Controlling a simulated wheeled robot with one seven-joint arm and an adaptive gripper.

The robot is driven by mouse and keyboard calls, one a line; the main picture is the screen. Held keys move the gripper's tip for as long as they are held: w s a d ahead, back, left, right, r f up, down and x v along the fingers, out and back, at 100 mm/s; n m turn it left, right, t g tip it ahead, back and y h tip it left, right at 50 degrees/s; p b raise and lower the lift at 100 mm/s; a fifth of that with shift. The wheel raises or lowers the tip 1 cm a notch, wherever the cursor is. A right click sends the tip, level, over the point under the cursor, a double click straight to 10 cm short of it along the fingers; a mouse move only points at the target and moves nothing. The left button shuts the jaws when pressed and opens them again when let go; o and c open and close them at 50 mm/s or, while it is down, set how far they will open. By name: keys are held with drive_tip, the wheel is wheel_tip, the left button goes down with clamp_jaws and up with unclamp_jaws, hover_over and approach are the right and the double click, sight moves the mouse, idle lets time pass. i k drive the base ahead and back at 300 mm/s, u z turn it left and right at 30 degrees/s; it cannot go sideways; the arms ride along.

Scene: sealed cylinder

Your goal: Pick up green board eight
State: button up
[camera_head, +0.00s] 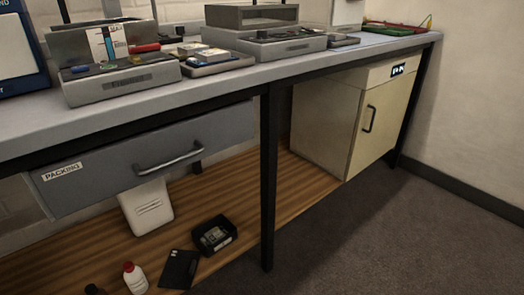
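A thin board with green and red parts (392,28) lies on the far right end of the bench top, close to the wall. It looks small and dark at this distance, and I cannot read any number on it. A thin yellowish or red piece sticks up at its right end. No other clearly green board shows. My gripper is not in view.
The grey bench (225,80) carries grey instrument boxes, including one with a red piece (122,82) and one under a shelf unit (265,42). Below are a shut PACKING drawer (130,160), a cream cabinet (380,115), and a wooden shelf with bottles. Carpet floor at right is clear.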

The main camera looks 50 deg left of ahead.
sight(214, 235)
drive_tip(key=z, duration=0.2)
drive_tip(key=i, duration=2.15)
drive_tip(key=u, duration=3)
